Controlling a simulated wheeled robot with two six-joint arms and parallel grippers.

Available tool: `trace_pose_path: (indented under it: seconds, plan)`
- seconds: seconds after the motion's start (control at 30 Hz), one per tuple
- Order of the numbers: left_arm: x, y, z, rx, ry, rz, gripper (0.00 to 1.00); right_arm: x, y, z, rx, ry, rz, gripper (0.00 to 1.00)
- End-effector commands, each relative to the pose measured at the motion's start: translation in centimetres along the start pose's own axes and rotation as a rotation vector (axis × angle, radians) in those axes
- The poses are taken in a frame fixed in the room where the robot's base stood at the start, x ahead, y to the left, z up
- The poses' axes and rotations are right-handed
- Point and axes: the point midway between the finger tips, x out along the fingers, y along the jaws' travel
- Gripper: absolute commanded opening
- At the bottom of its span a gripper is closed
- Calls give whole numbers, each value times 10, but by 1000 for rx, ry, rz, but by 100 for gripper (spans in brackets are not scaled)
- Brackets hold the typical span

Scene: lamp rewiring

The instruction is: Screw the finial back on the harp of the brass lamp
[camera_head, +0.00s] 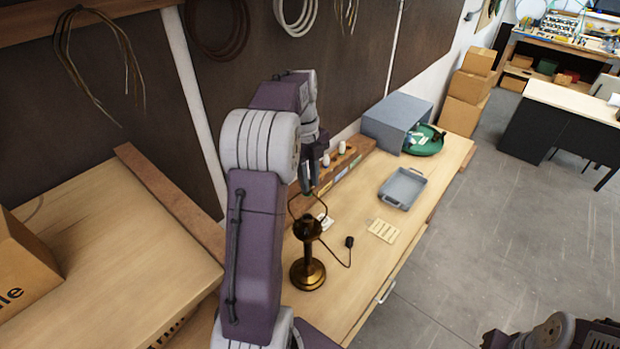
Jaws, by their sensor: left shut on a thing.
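The brass lamp (309,272) stands upright on the wooden workbench, with a round brass base and a dark socket. Its thin dark harp (325,209) rises above the socket. My left gripper (309,190) points down at the top of the harp, its fingers shut on the finial. The finial is too small and too covered by the fingers to make out. I cannot tell whether it touches the harp. My right gripper is out of view; only part of my right arm shows at the bottom right.
A cord with a dark plug (349,242) lies right of the lamp, near a pale slotted card (383,231). Beyond are a grey tray (403,187), a grey open box (392,122) and a green round tray (427,143). A wooden rack (345,165) runs along the wall.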

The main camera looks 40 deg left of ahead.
Motion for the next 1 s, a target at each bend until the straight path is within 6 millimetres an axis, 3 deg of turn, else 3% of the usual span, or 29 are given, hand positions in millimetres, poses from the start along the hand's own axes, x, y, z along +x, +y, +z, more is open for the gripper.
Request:
trace_pose_path:
  seconds: [0.1, 0.33, 0.37, 0.43, 0.47, 0.77, 1.0]
  plan:
    - [1, 1, -1, 151, 3, 20, 0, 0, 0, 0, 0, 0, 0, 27]
    - [1, 2, -1, 179, 3, 23, 0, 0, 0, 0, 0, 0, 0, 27]
    - [1, 2, -1, 179, 3, 23, 23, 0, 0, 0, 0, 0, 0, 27]
    - [1, 2, -1, 178, 2, 23, 43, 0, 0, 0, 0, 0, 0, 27]
    - [1, 2, -1, 178, 2, 23, 46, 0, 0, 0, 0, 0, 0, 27]
    - [0, 2, 0, 156, 1, 19, 46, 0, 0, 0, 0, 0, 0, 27]
    - [0, -4, 1, -340, 1, -42, 46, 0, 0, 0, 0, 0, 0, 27]
